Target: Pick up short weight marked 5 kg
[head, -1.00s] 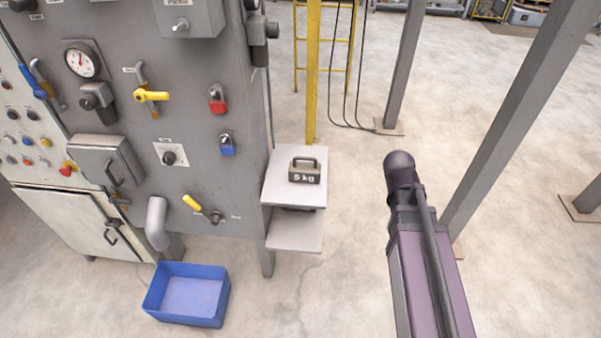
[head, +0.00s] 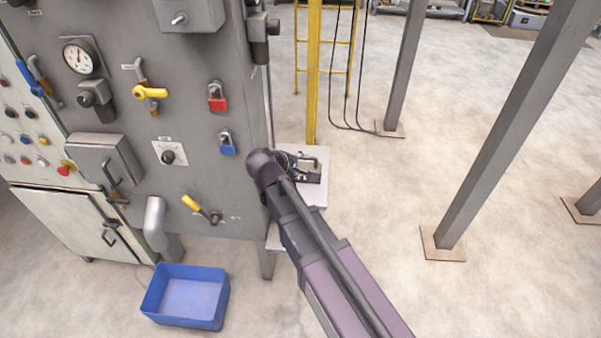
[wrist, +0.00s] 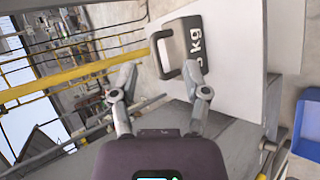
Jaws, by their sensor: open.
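The dark weight with a handle and white lettering (wrist: 184,48) stands on the white upper shelf (wrist: 235,25) in the wrist view; "kg" reads clearly and the numeral is partly covered by my gripper. In the head view the weight (head: 308,173) is mostly hidden behind my arm and gripper. My gripper (wrist: 163,82) is open and empty, its two fingers apart. The handle appears just beyond and between the fingertips in the wrist view. I cannot tell whether a finger touches it.
The grey machine panel (head: 190,100) with handles and padlocks stands close to the left of the shelf. A yellow post (head: 312,75) rises behind the shelf. A blue bin (head: 187,295) sits on the floor at lower left.

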